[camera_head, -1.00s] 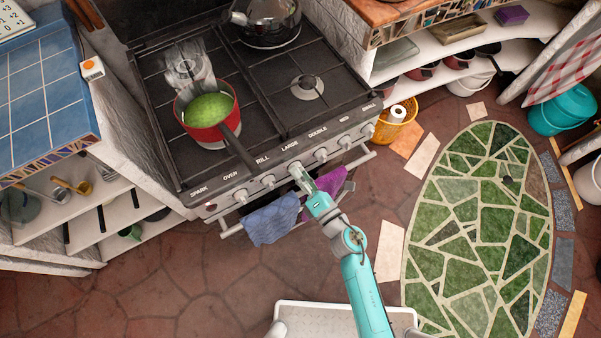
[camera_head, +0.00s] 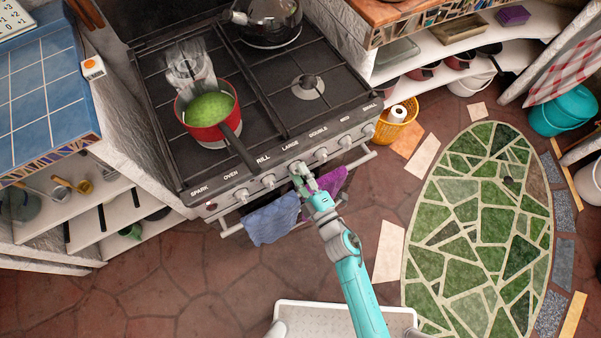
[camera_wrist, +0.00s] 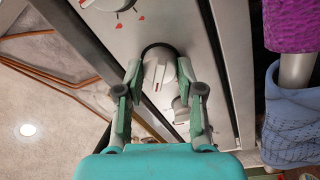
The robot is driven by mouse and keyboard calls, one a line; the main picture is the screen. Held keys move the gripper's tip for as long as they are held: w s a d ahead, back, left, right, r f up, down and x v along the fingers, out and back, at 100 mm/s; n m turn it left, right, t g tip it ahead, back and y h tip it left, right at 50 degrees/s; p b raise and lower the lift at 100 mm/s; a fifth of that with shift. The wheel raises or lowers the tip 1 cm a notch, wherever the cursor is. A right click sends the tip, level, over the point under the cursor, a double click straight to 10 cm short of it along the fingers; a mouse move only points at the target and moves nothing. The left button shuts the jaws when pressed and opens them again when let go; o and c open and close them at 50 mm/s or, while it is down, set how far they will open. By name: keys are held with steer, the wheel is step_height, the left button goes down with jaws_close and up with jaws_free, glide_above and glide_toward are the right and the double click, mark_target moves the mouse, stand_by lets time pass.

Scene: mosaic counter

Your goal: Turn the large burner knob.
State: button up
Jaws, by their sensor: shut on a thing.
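The large burner knob (camera_wrist: 157,72) is a pale round knob on the stove's front panel. In the wrist view it sits between the two fingertips of my gripper (camera_wrist: 159,82), which is shut on its sides. In the head view my gripper (camera_head: 302,173) reaches the panel just under the LARGE label (camera_head: 290,145) and hides most of that knob. A red mark shows on the knob's face in the wrist view.
Other knobs line the panel, with the grill knob (camera_head: 268,181) and the double knob (camera_head: 321,154) on either side. A blue towel (camera_head: 272,220) and a purple towel (camera_head: 334,181) hang on the rail below. A red pot (camera_head: 192,125) stands on the hob, its handle pointing toward the panel.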

steer(key=m+h, duration=0.1)
steer(key=m, duration=1)
steer(key=shift+m, duration=0.3)
stand_by(0.3)
steer(key=o, duration=1.2)
steer(key=shift+c, duration=0.2)
steer(key=v, duration=1.2)
steer(key=shift+a, duration=0.15)
steer(key=shift+s, duration=0.1)
